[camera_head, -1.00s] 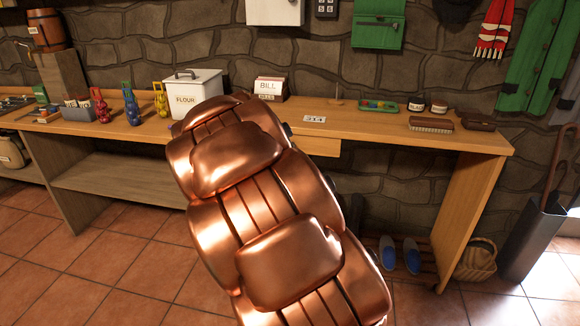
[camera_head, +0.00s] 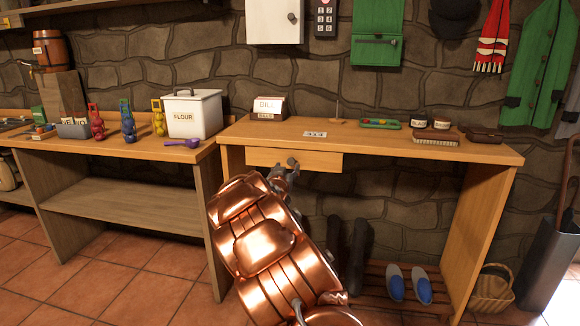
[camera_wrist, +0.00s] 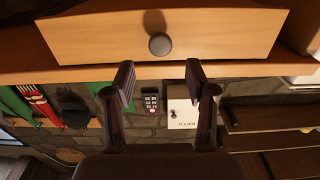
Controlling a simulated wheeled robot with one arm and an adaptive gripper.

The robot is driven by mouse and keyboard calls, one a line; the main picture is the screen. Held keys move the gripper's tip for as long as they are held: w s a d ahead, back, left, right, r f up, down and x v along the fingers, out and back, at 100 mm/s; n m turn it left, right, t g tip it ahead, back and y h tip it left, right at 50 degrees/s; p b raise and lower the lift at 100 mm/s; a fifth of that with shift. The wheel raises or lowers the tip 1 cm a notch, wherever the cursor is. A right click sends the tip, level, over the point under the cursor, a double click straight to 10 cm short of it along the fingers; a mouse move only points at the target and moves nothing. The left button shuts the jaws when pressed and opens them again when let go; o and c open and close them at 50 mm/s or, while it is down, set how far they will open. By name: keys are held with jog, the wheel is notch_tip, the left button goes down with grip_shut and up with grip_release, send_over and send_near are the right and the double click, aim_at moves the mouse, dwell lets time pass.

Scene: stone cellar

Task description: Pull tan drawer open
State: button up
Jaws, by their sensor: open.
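The tan drawer (camera_head: 300,159) sits under the top of the wooden table and looks closed in the head view. Its front fills the upper part of the wrist view (camera_wrist: 215,38), with a round dark knob (camera_wrist: 160,44) at its middle. My gripper (camera_head: 285,172) is just in front of and slightly below the drawer in the head view, partly hidden by my copper arm. In the wrist view its two dark fingers (camera_wrist: 158,78) are apart, and the knob lies just beyond and between the tips. Nothing is between the fingers.
The tabletop (camera_head: 380,144) holds a bill box (camera_head: 269,108), a number card and brushes. Boots (camera_head: 355,250) and blue slippers (camera_head: 409,284) are below the table.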

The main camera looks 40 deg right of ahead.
aim_at(291, 162)
jog(key=shift+x, duration=2.7)
jog(key=shift+c, duration=0.3)
grip_shut()
